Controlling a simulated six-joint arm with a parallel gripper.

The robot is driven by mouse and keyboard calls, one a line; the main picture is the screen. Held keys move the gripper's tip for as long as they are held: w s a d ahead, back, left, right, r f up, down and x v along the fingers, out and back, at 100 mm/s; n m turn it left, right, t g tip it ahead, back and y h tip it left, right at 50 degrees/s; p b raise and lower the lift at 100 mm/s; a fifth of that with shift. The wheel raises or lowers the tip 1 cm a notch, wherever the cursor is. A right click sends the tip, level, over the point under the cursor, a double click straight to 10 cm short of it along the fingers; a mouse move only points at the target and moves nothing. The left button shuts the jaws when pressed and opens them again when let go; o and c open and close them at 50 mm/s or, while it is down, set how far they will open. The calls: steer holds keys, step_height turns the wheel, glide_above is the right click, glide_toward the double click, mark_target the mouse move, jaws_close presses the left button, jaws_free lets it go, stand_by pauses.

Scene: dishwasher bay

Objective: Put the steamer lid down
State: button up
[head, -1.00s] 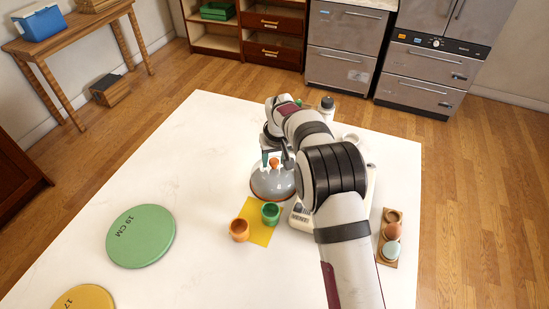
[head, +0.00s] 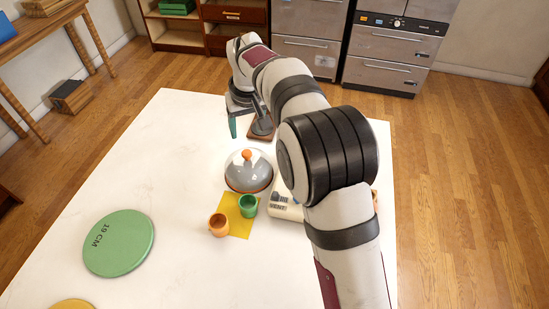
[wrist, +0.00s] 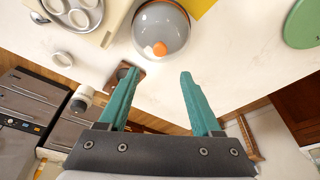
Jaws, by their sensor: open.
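The steamer lid (head: 239,178) is a grey dome with an orange knob and an orange rim. It sits upright on the white table beside the yellow mat. It also shows at the top of the wrist view (wrist: 163,22), with its knob towards my gripper. My gripper (wrist: 158,75) is open, with two teal fingers and nothing between them. In the head view my gripper (head: 247,126) is behind the lid, apart from it. My arm hides part of the table on the right.
An orange cup (head: 218,226) and a green cup (head: 248,206) stand at the yellow mat (head: 236,230). A cream appliance (head: 285,207) is right of the lid, partly hidden. A green disc (head: 119,244) marked 19 CM lies front left. The table's left middle is clear.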

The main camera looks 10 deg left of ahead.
steer(key=s+d+r+m+g, duration=0.1)
steer(key=s+d+r+m, duration=0.25)
steer(key=s+d, duration=0.6)
steer(key=s+d+r+m+g, duration=0.1)
steer(key=s+d+r+m, duration=0.25)
steer(key=s+d, duration=0.65)
steer(key=s+d+f+m, duration=0.2)
steer(key=s+d, duration=0.1)
steer(key=s, duration=0.4)
steer(key=s+d+f+m, duration=0.2)
steer(key=s+f+m, duration=0.1)
steer(key=s, duration=0.4)
steer(key=shift+s+d+g, duration=0.35)
steer(key=shift+d+g, duration=0.05)
